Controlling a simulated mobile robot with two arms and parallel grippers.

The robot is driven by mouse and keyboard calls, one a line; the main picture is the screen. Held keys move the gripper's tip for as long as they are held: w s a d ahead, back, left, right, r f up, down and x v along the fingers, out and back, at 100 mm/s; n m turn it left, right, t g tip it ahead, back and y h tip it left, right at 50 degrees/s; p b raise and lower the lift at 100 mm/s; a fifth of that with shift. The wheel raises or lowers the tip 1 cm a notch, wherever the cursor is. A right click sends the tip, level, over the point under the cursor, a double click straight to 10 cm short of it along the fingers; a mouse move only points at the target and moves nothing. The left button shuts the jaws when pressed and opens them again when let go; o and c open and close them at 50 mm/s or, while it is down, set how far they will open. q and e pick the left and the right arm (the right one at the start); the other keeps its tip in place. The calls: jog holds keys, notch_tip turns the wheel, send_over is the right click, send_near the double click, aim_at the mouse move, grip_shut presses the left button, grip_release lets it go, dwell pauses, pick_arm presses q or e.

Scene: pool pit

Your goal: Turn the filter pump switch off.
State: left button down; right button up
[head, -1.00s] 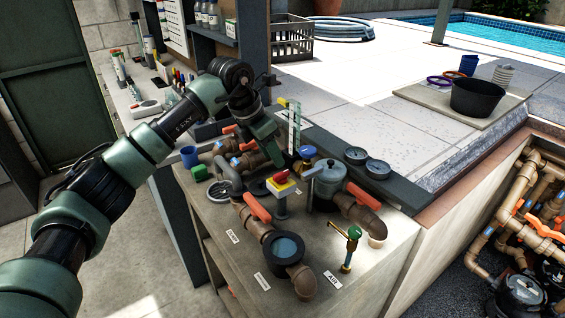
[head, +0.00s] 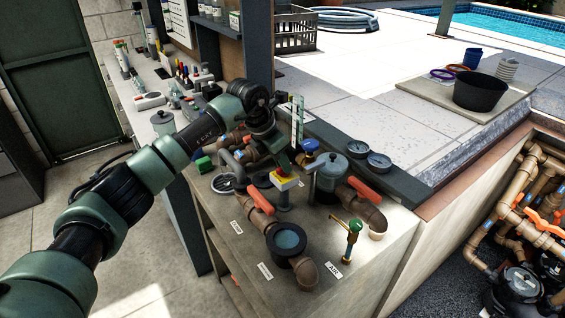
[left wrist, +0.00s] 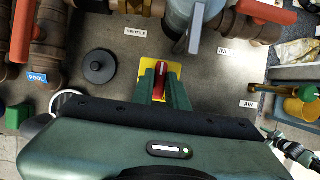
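The filter pump switch shows in the head view as a yellow box (head: 284,182) on a grey post among the pipes of the bench. In the left wrist view its yellow plate (left wrist: 174,68) carries a red handle (left wrist: 160,70). My left gripper (head: 284,165) is right over the switch in the head view. In the left wrist view its green fingers (left wrist: 162,90) stand close on either side of the red handle, with no clear gap beside it. The handle's lower part is hidden. My right gripper is not seen.
Orange-handled valves (head: 260,198) and (head: 363,188), a grey pot (head: 331,172), a brass tap (head: 352,238) and a round open-topped fitting (head: 287,242) crowd around the switch. Two gauges (head: 379,160) sit at the back edge.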

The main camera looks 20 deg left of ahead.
pick_arm(q)
jog(key=shift+f, duration=0.1)
jog(key=shift+s+f+n+y+b, duration=0.15)
jog(key=shift+n+y+b, duration=0.15)
jog(key=shift+n+b, duration=0.4)
jog(key=n+b, duration=0.1)
jog(key=n, duration=0.1)
jog(key=shift+d+f+n+t+y, duration=0.1)
jog(key=shift+n+t+y, duration=0.2)
jog(key=shift+y, duration=0.1)
jog(key=n+y+b, duration=0.1)
jog(key=n+b, duration=0.1)
jog(key=n, duration=0.1)
jog(key=n+y+b, duration=0.1)
jog(key=n+b, duration=0.1)
jog(key=n, duration=0.1)
jog(key=shift+d+b, duration=0.2)
jog(key=shift+b, duration=0.2)
jog(key=n+y+b, duration=0.1)
jog(key=n+b, duration=0.1)
jog(key=n, duration=0.1)
jog(key=shift+d+n+y, duration=0.1)
jog(key=shift+n+y, duration=0.3)
jog(key=shift+n+g+y+b, duration=0.5)
jog(key=shift+n+g, duration=0.2)
jog(key=shift+n, duration=1.3)
